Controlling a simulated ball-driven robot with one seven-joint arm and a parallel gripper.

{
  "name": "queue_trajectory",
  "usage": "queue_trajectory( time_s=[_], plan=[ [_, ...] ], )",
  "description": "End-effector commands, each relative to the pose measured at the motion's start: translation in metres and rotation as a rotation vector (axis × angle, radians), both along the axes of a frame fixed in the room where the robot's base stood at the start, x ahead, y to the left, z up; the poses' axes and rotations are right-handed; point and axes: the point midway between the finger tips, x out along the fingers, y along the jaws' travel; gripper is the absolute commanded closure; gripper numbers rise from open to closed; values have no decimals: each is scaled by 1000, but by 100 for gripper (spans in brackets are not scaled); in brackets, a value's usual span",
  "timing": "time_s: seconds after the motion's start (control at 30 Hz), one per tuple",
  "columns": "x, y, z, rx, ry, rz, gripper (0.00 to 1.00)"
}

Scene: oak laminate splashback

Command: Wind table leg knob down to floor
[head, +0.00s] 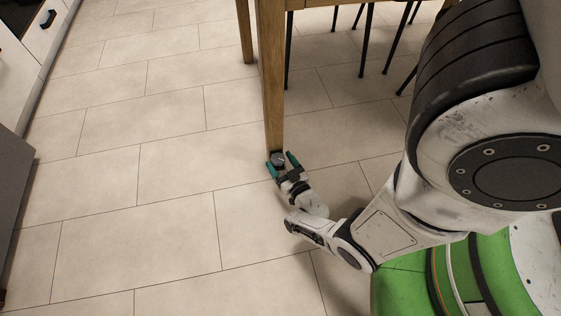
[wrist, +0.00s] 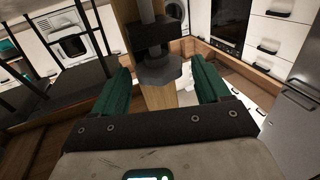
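The wooden table leg (head: 270,90) comes down to the tiled floor in the head view. A dark round knob (head: 278,160) sits at its foot. The wrist view shows the faceted grey knob (wrist: 160,74) with a dark block and a grey rod above it in the picture, and part of the wooden leg (wrist: 160,98) below. My gripper (head: 281,161) is low at the leg's foot, its teal fingers on either side of the knob. In the wrist view my gripper (wrist: 161,70) is open, with gaps between both fingers and the knob. Whether the knob's underside touches the floor is hidden.
Another wooden leg (head: 246,30) and several thin black chair legs (head: 367,40) stand behind. White cabinets (head: 45,30) and a grey appliance side (head: 14,190) line the left edge. The tiled floor (head: 120,220) left of the table leg is clear.

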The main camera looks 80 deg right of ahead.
Motion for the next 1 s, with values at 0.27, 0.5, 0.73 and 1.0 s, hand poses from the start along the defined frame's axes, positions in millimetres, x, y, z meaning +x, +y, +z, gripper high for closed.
queue_trajectory(
  time_s=[0.27, 0.5, 0.73, 1.0],
  plan=[
    [0, 0, 0, 0, 0, 0, 52],
    [0, 0, 0, 0, 0, 0, 75],
    [0, 1, 1, -1, -1, -14, 76],
    [3, 2, 3, -2, -1, -132, 76]
  ],
)
